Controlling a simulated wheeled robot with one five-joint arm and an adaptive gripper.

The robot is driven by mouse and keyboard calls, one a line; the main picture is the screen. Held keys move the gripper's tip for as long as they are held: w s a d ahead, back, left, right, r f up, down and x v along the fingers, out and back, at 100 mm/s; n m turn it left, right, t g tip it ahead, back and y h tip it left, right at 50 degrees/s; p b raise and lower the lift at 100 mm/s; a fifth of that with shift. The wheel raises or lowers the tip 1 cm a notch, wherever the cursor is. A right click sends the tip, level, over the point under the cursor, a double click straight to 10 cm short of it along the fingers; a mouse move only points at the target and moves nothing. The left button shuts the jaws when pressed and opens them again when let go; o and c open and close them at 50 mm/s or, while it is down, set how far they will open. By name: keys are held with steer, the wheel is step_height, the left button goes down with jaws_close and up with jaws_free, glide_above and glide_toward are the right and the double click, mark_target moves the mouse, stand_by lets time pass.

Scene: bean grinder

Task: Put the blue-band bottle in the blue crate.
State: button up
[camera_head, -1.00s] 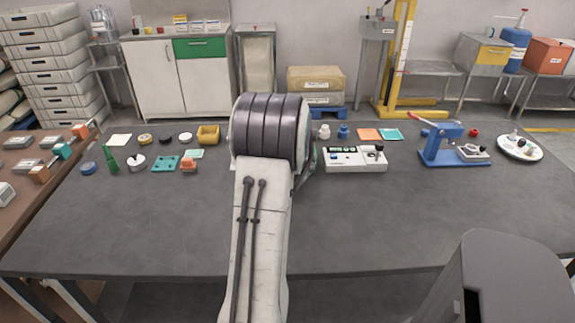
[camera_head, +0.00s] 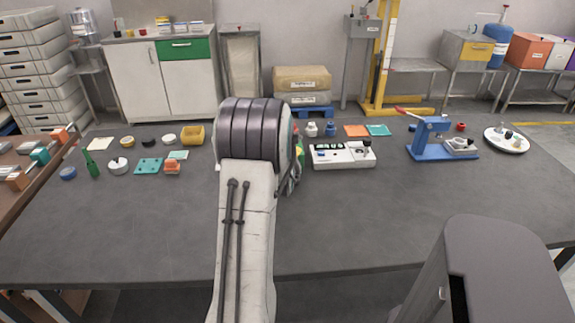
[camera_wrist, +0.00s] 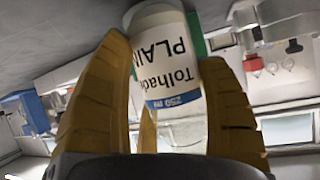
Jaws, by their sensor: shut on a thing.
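The blue-band bottle (camera_wrist: 168,62) is in the wrist view, with a white label reading "Tolhaco PLAIN" upside down and a blue band marked 250 ml. My gripper (camera_wrist: 163,50) is shut on it, its yellow fingers on both sides of the bottle. Green edges show behind the label. In the head view my arm hides most of the gripper and the bottle. I cannot make out a blue crate in either view.
The dark table (camera_head: 190,225) is clear along its front. A white device (camera_head: 342,155), a blue press (camera_head: 428,140) and a round white tray (camera_head: 507,140) stand to the right. Small parts and a green bottle (camera_head: 91,165) are at left. An orange crate (camera_head: 528,50) sits beyond the table.

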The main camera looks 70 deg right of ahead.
steer(key=o, duration=1.3)
steer(key=shift+a+r, duration=0.1)
steer(key=shift+r, duration=0.1)
steer(key=v, duration=1.1)
steer(key=shift+a+r, duration=0.1)
steer(key=shift+a, duration=0.25)
